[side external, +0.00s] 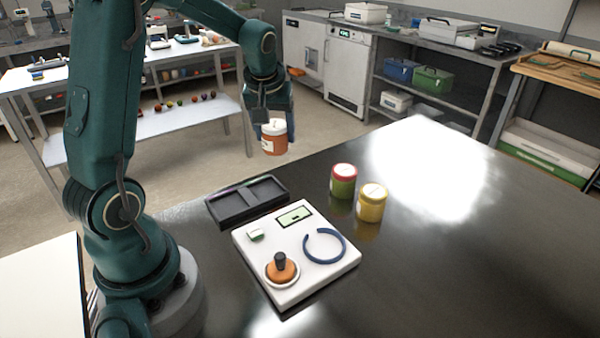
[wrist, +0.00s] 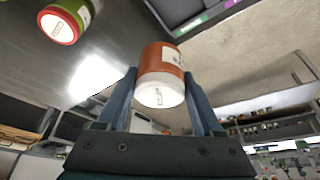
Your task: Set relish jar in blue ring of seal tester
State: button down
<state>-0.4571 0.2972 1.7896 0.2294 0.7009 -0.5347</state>
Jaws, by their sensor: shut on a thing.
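My gripper (side external: 274,118) is shut on an orange jar (side external: 274,141) with a white lid, held high beyond the dark tray. The wrist view shows this orange jar (wrist: 160,75) between both fingers. A green jar (side external: 343,182) with a red lid and a yellow jar (side external: 371,206) stand upright on the dark table. The labels are too small to read, so I cannot tell which jar is relish. The white seal tester (side external: 260,272) lies in front of them. Its blue ring (side external: 307,248) has a gap and is empty.
An orange-based dark knob (side external: 281,265) rises from the tester's near corner. The table (side external: 470,240) is clear to the right. A white bench (side external: 170,121) with small items stands behind.

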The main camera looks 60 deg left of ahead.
jog(key=s+d+m+t+h, duration=0.1)
jog(key=s+d+m, duration=0.1)
jog(key=d, duration=0.9)
jog(key=s+d+m+h, duration=0.1)
jog(key=s+d+m, duration=0.2)
jog(key=d, duration=0.9)
jog(key=shift+s+x, duration=0.25)
jog(key=shift+x, duration=0.9)
jog(key=shift+s+x, duration=0.25)
jog(key=shift+x, duration=0.85)
jog(key=shift+f, duration=0.85)
grip_release()
notch_tip(320, 180, up, 8)
dwell(0.3)
